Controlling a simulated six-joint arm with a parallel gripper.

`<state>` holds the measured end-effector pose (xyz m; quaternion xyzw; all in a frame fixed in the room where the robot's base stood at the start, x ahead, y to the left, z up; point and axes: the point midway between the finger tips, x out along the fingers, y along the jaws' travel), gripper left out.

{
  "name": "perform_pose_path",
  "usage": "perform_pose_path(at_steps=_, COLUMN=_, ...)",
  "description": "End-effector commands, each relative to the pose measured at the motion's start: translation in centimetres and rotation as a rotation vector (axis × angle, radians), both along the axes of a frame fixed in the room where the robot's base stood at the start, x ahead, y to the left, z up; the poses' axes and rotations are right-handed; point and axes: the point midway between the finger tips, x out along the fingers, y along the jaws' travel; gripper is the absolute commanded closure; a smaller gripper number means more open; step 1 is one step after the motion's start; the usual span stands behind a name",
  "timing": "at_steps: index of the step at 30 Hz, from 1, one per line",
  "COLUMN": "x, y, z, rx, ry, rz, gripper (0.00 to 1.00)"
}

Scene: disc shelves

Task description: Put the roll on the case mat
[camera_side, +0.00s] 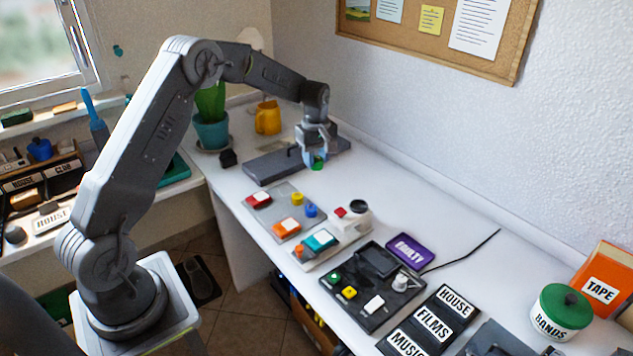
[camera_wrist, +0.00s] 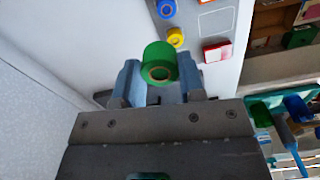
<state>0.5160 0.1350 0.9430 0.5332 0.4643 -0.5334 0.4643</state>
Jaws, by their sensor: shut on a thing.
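A green roll (camera_side: 318,163) with a tan core is held between the fingers of my gripper (camera_side: 314,153), above the work surface near a dark grey slab (camera_side: 268,170). The wrist view shows the green roll (camera_wrist: 158,58) between the two blue-grey fingers of my gripper (camera_wrist: 160,82). In the side view, a grey mat (camera_side: 268,215) carries a red item, an orange item, a yellow roll (camera_side: 297,198) and a blue roll (camera_side: 311,210). A pale mat (camera_side: 338,250) beyond it carries a teal item (camera_side: 320,240). No mat shows a case label, so I cannot tell which is the case mat.
A dark tray (camera_side: 345,312) with small items, a purple FAULTY tray (camera_side: 410,251) and a HOUSE, FILMS, MUSIC rack (camera_side: 432,322) lie toward the front right.

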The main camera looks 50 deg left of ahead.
Motion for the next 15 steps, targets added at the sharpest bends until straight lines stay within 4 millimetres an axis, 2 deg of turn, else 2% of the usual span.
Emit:
perform_pose_path(at_steps=5, x=-2.4, y=5.6, z=-1.4, rx=-0.001, ry=0.003, rz=0.323, gripper=0.86)
perform_pose_path(at_steps=9, x=-5.6, y=11.3, z=-3.0, rx=-0.001, ry=0.002, rz=0.704, gripper=0.86)
perform_pose_path(at_steps=12, x=-8.3, y=14.8, z=-4.1, rx=0.000, ry=0.002, rz=0.969, gripper=0.86)
perform_pose_path(at_steps=15, x=-10.7, y=17.6, z=-5.0, rx=0.001, ry=0.002, rz=1.194, gripper=0.86)
